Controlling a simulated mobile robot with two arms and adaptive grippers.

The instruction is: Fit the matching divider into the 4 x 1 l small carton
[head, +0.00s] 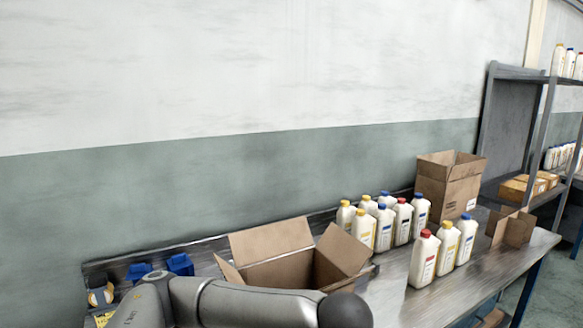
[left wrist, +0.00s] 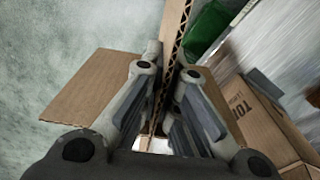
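My left gripper (left wrist: 168,75) has its two fingers on either side of a brown cardboard divider (left wrist: 178,35), whose corrugated edge runs between them. A wide brown panel (left wrist: 92,95) shows left of the fingers. In the head view my left arm crosses the bottom; its gripper and the divider in it are out of that view. An open carton (head: 345,250) with spread flaps stands on the table just behind my arm; its inside is mostly hidden. Another brown carton (head: 448,188) stands at the back right. I cannot tell the size of either. My right gripper is in neither view.
Several white bottles (head: 385,222) with coloured caps stand between the cartons. A crossed cardboard divider (head: 513,229) stands near the table's right end. Blue items (head: 180,264) lie at the left. In the wrist view, a carton with printed letters (left wrist: 240,105) is at right.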

